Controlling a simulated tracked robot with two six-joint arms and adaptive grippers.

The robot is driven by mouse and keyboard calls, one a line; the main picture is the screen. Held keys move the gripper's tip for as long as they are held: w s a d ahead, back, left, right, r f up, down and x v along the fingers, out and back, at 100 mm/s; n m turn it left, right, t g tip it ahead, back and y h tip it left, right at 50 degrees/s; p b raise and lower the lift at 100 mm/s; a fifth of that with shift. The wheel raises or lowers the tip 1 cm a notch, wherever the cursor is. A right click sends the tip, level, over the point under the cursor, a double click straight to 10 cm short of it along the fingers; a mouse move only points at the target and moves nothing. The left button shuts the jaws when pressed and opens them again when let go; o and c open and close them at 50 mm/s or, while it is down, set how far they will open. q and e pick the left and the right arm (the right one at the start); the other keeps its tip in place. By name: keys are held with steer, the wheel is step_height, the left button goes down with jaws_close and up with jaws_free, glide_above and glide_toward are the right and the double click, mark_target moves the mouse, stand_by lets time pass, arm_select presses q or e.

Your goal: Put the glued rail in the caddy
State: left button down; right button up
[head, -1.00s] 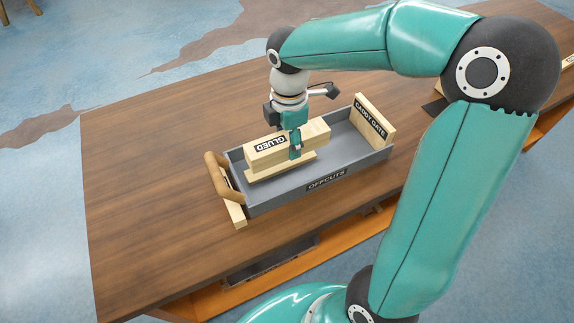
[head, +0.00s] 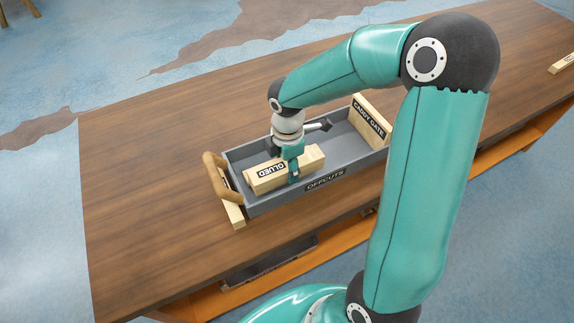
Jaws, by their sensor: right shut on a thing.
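The glued rail (head: 304,161) is a pale wooden block with a black "GLUED" label on its side. It sits low inside the left half of the caddy (head: 262,206), a long grey tray marked "OFFCUTS", lying roughly along the tray. Whether its underside touches the tray floor is hidden. My right gripper (head: 293,172) points down and is shut on the rail near its middle, with one finger showing on the near side. The wooden "CADDY GATE" board (head: 370,121) stands at the caddy's right end. My left gripper is not in view.
A wooden handle (head: 214,177) rises at the caddy's left end, with a pale wooden strip (head: 232,211) beside it. Another labelled wooden piece (head: 562,64) lies at the far right of the brown table (head: 140,190). The table's left part is clear.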

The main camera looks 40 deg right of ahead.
steer(key=shift+f+b, duration=0.5)
steer(key=shift+f, duration=0.1)
steer(key=o, duration=1.1)
steer(key=shift+o, duration=0.2)
steer(key=shift+r, duration=0.1)
steer(key=shift+r+p, duration=0.3)
step_height(320, 180, up, 12)
steer(key=shift+r+p, duration=0.25)
steer(key=shift+p, duration=0.05)
